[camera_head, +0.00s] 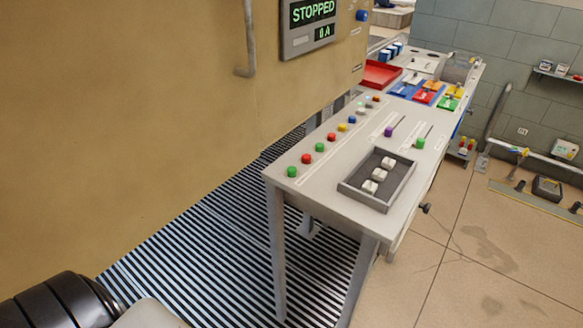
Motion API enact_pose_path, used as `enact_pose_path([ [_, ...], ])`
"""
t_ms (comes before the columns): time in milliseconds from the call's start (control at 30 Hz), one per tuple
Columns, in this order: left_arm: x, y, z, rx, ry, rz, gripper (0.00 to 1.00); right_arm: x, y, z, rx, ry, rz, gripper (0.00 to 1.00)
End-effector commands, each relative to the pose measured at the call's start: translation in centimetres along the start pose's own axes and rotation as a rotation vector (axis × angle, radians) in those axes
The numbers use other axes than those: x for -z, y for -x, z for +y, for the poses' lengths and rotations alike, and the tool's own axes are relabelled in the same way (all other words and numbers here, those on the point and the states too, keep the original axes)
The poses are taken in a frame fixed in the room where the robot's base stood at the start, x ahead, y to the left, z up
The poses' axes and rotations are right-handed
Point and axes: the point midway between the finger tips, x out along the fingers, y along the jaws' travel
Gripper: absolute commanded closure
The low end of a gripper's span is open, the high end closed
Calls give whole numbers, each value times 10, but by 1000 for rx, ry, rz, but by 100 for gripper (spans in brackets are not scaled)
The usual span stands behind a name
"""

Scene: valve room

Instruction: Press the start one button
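A row of coloured buttons runs along the left edge of a long grey table (330,195). From the near end there are a green button (291,172), a red button (306,159), another green button (319,147), another red button (331,137), a yellow button (342,128) and a blue button (351,120), with several smaller ones beyond. Their labels are too small to read, so I cannot tell which one is start one. A wall display (312,20) reads STOPPED and 0 A. Neither of my grippers is in view.
A dark tray (345,186) with white cubes lies on the table's near end. A red tray (381,74) is farther back. Striped flooring (215,245) left of the table is clear.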

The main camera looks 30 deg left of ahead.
Motion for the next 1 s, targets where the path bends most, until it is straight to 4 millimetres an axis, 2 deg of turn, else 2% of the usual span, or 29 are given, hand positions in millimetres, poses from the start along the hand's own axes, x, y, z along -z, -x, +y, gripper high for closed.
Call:
enact_pose_path([
  [33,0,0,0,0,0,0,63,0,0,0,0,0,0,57],
  [200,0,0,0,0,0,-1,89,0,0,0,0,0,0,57],
  [300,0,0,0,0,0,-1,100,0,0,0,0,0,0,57],
  [1000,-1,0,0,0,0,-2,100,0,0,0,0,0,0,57],
])
